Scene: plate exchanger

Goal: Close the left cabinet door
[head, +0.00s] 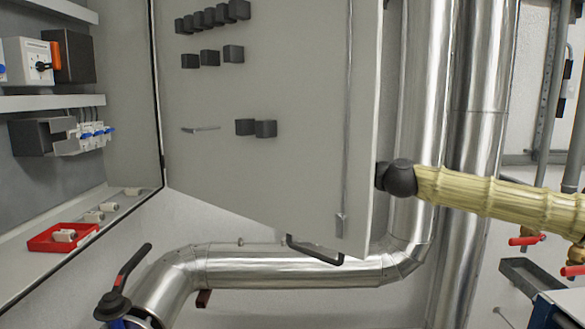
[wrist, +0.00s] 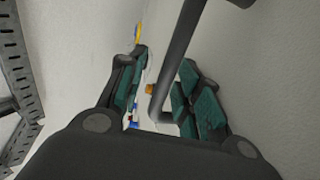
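The left cabinet (head: 85,140) stands open at the left of the head view. Its grey door (head: 270,110) is swung wide, with its inner face and several black blocks toward me. My gripper (wrist: 160,95) shows in the wrist view with its two teal-padded fingers spread apart. A dark grey bent bar (wrist: 178,65) runs between or just beyond the fingers; I cannot tell whether they touch it, or whether it is the door's handle. In the head view I cannot make out the gripper; the door hides what lies behind it.
A pale ribbed tube with a black rounded end (head: 400,178) reaches the door's right edge. Shiny pipes (head: 425,90) stand behind the door and run below it (head: 300,272). A black valve lever (head: 132,265) rises at lower left. A red tray (head: 45,242) sits in the cabinet.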

